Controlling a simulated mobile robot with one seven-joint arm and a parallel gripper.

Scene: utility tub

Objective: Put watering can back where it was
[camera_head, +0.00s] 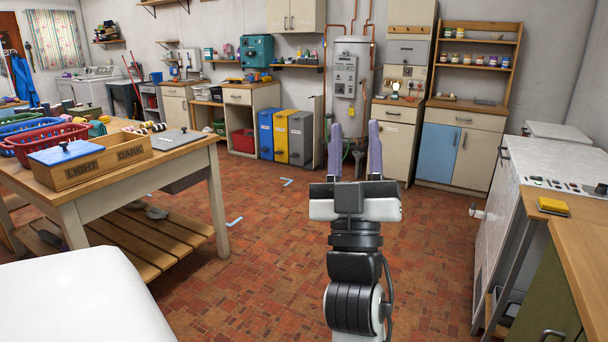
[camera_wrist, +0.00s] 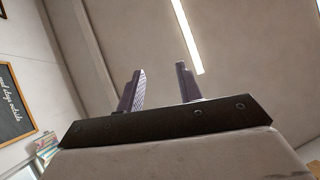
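I cannot make out a watering can for certain in either view. My gripper (camera_head: 356,125) is raised in front of the body with its two purple fingers pointing up. The fingers stand well apart with nothing between them. The wrist view also shows the gripper (camera_wrist: 159,70) open and empty against the ceiling. Some small dark and green items stand on the floor below the water heater (camera_head: 348,85). My gripper partly hides them, so I cannot tell what they are.
A wooden worktable (camera_head: 190,152) with a LIGHT/DARK box (camera_head: 95,165) and a red basket (camera_head: 45,143) stands at left. Blue, yellow and grey bins (camera_head: 282,136) line the back. A white machine (camera_head: 535,180) and wooden counter (camera_head: 585,245) stand at right. The tiled floor between is open.

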